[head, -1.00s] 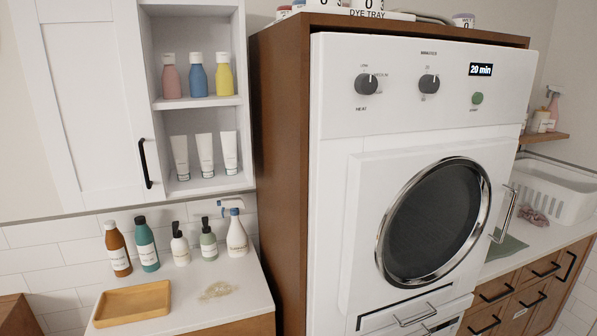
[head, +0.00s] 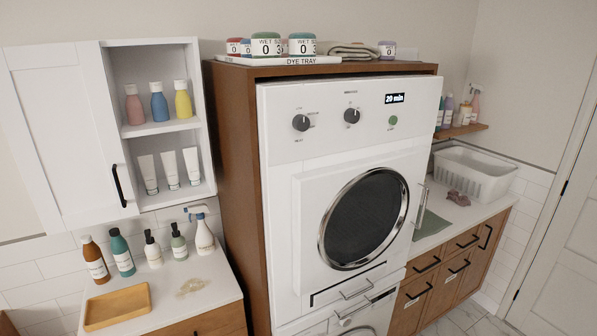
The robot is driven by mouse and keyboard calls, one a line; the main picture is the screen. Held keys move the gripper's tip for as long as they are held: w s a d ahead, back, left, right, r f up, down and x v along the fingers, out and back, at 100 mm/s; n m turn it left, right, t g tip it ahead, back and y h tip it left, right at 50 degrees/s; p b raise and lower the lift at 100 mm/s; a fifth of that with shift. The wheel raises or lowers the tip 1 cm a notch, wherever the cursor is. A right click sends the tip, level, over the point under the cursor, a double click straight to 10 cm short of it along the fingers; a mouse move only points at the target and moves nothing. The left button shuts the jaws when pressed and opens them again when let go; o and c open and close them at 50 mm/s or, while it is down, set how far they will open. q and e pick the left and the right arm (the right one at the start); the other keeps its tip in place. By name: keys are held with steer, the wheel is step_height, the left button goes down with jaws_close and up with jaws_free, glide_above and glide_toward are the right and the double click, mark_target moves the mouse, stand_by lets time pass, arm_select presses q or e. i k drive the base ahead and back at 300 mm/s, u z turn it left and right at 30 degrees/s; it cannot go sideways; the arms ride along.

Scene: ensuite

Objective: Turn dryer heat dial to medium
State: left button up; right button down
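The white dryer (head: 283,225) stands in a brown wooden surround, its round dark door shut. The heat dial (head: 301,123) is the dark knob at the left of its panel, with small labels around it. Its pointer appears to point up or slightly right; the labels are too small to read surely. The minutes dial (head: 352,116) is to its right, then the display (head: 398,98) reading "20 min" and a green button (head: 393,121). Neither of my grippers is in view.
A left counter (head: 222,284) holds several bottles, a yellow tray (head: 117,307) and a beige smear. A white cabinet (head: 62,135) with open shelves hangs above. At right are a counter with a white basket (head: 474,172) and a door (head: 560,240).

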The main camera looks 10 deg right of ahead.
mark_target(300, 122)
steer(key=k, duration=0.4)
steer(key=z, duration=2)
steer(key=i, duration=1.2)
steer(key=u, duration=2.15)
